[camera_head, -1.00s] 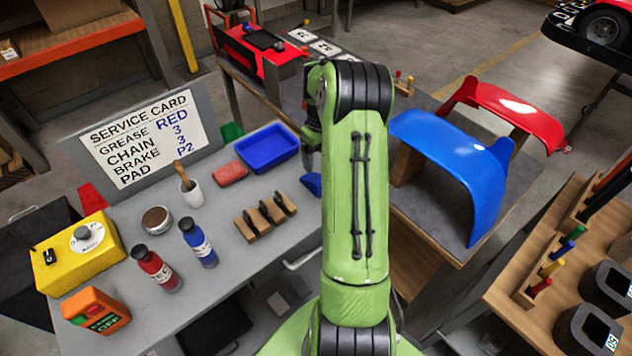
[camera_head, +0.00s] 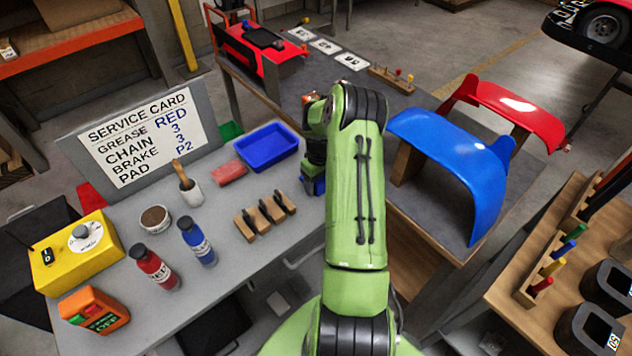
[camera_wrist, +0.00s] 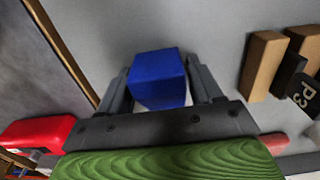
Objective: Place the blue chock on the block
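The blue chock (camera_wrist: 158,80) sits between the two fingers of my gripper (camera_wrist: 160,78) in the wrist view, on or close above the grey table. A finger stands on each side of it, with narrow gaps showing near the finger bases. In the head view my gripper (camera_head: 314,184) is at the table's right edge, and only a little of the chock shows, partly hidden by the gripper. Wooden blocks with dark parts (camera_head: 264,215) stand on the table to the left; in the wrist view they are at right (camera_wrist: 263,65). Which block is meant is unclear.
A blue tray (camera_head: 267,147) and a red block-like piece (camera_head: 228,173) lie behind left. Red and blue bottles (camera_head: 197,243) stand at the front. A large blue curved panel (camera_head: 455,165) stands on the table to the right of my arm.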

